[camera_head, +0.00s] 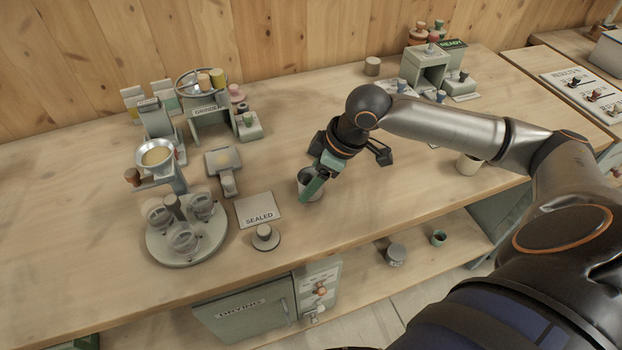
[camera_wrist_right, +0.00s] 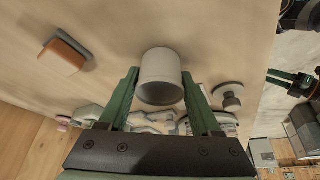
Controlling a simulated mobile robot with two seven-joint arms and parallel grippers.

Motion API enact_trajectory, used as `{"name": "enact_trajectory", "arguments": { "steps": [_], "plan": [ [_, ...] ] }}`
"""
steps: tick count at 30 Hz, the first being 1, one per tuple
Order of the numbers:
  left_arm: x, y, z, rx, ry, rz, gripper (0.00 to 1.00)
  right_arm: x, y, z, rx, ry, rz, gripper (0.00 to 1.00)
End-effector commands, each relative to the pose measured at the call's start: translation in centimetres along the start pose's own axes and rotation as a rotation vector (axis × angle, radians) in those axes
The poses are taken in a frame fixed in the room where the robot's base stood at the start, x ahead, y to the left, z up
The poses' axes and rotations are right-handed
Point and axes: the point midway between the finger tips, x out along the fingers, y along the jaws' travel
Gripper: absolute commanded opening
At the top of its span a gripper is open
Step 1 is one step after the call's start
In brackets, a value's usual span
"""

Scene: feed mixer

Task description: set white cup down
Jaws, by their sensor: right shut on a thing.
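The white cup (camera_head: 306,178) is upright or nearly so at the middle of the bench, partly hidden by my right gripper (camera_head: 318,184). In the right wrist view the white cup (camera_wrist_right: 161,76) sits between the two green fingers of my right gripper (camera_wrist_right: 163,98), which is shut on it. I cannot tell whether its base touches the bench. A dark part with green at the right edge of the wrist view looks like my left gripper (camera_wrist_right: 288,80); its fingers are too small to read.
A "SEALED" plate (camera_head: 259,210) and a small knobbed lid (camera_head: 264,236) are left of the cup. A round stand with clear jars (camera_head: 187,233) is farther left. The bench (camera_head: 350,222) is clear in front of the gripper.

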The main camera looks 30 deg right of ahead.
Motion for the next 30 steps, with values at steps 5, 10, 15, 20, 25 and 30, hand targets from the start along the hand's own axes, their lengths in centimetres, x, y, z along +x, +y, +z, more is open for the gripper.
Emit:
{"name": "enact_trajectory", "arguments": {
  "steps": [5, 10, 15, 20, 25, 30],
  "plan": [
    [-0.1, 0.0, -0.1, 0.000, 0.001, 0.000, 0.50, 0.3, 0.0, 0.1, 0.000, -0.001, -0.001, 0.69],
    [-0.1, 0.0, -0.1, 0.000, 0.001, 0.000, 0.50, 0.3, 0.0, 0.1, 0.000, 0.000, -0.001, 0.89],
    [-0.1, 0.0, -0.1, 0.000, 0.001, 0.000, 0.50, 0.2, 0.0, 0.1, 0.000, 0.000, 0.000, 0.95],
    [0.0, 0.0, -0.1, 0.000, 0.001, 0.000, 0.50, 0.1, 0.0, 0.0, 0.000, 0.001, 0.001, 0.95],
    [-0.2, 0.0, -0.3, 0.000, 0.001, 0.000, 0.50, -1.8, 0.1, -0.1, 0.000, -0.001, 0.004, 0.95],
    [-0.6, 0.0, -0.7, 0.000, 0.001, 0.000, 0.50, -5.5, 0.1, -0.1, 0.001, -0.001, 0.005, 0.95]
  ]
}}
